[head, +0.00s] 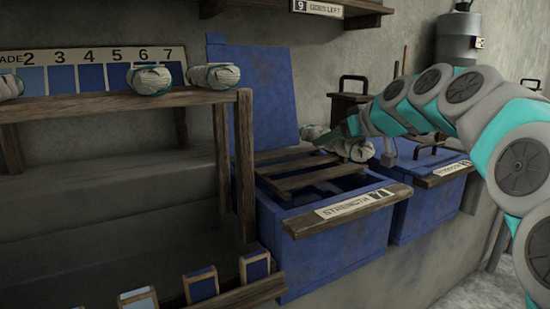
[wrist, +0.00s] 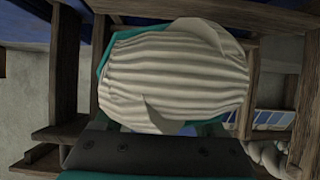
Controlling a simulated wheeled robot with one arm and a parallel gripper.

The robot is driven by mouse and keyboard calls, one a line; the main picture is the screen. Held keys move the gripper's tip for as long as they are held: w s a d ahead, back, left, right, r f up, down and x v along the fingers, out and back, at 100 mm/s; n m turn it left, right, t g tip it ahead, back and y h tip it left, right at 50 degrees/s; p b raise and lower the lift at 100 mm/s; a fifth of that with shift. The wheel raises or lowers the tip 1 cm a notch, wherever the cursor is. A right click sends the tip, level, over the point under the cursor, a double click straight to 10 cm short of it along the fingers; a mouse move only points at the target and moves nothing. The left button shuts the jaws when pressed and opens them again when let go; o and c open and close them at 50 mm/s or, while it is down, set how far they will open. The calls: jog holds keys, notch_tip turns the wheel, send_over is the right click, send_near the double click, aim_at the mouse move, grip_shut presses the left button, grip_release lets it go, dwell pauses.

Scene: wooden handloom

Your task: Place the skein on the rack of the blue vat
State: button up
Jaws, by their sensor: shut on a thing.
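My gripper (head: 351,130) reaches in from the right and is shut on a cream skein with teal ties (head: 358,151). In the wrist view the held skein (wrist: 175,75) fills the middle, its ribbed strands running across. The open blue vat (head: 335,248) stands below and left of it, lid raised behind and a label on its front edge. Its rack of dark wooden slats (head: 305,178) lies over the opening. In the head view the skein is near the rack's back right corner; I cannot tell whether it touches. The fingertips are mostly hidden.
The front rack slats are bare.

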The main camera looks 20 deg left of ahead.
send_over(279, 167)
jog(key=shift+w+f, duration=0.1)
jog(key=shift+f, duration=2.2)
jog(key=shift+f, duration=0.1)
jog(key=shift+f+b, duration=0.15)
jog(key=shift+b, duration=0.25)
jog(key=o, duration=1.5)
jog(key=shift+r+p, duration=0.3)
jog(key=v, duration=1.2)
jog(key=shift+f, duration=0.1)
